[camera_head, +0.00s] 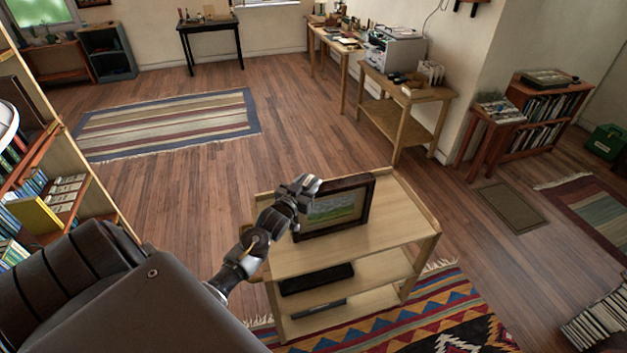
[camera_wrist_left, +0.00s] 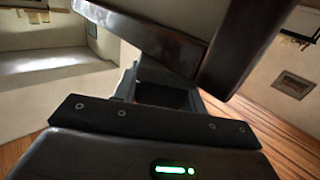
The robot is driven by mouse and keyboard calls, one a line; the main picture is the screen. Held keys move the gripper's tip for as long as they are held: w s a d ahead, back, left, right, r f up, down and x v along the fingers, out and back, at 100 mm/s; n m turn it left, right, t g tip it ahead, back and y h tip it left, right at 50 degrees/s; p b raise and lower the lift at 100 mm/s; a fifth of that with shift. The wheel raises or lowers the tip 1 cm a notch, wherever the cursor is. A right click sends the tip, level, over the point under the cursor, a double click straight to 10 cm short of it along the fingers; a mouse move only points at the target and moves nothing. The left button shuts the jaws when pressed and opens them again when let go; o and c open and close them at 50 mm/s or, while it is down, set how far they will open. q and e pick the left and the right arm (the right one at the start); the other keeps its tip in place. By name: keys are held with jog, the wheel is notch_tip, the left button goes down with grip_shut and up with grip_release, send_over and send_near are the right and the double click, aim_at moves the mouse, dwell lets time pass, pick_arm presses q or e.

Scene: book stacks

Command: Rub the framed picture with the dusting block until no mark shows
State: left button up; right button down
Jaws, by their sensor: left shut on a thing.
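The framed picture (camera_head: 336,208), a green landscape in a dark wood frame, stands upright on the top of a light wooden shelf cart (camera_head: 385,222). My left gripper (camera_head: 304,190) is at the frame's upper left and covers part of it. In the left wrist view the dark frame (camera_wrist_left: 150,40) fills the upper middle, close to the fingers. The left gripper (camera_wrist_left: 165,92) is shut on a dark thing, which I take for the dusting block (camera_wrist_left: 163,96); it is mostly hidden. I cannot tell whether it touches the picture. No mark can be made out at this size. My right gripper is not in view.
The cart's lower shelves hold a black box (camera_head: 317,278) and a flat dark item (camera_head: 318,308). A patterned rug (camera_head: 400,325) lies under the cart. A bookshelf (camera_head: 60,185) stands at the left, a wooden table (camera_head: 405,95) behind. The floor between is clear.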

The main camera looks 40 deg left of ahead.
pick_arm(q)
notch_tip(320, 180, up, 2)
jog(key=shift+w+r+p, duration=0.1)
jog(key=shift+r+p, duration=0.1)
jog(key=shift+p, duration=0.5)
jog(key=shift+r, duration=1.8)
jog(key=shift+r, duration=0.1)
jog(key=shift+r, duration=1.4)
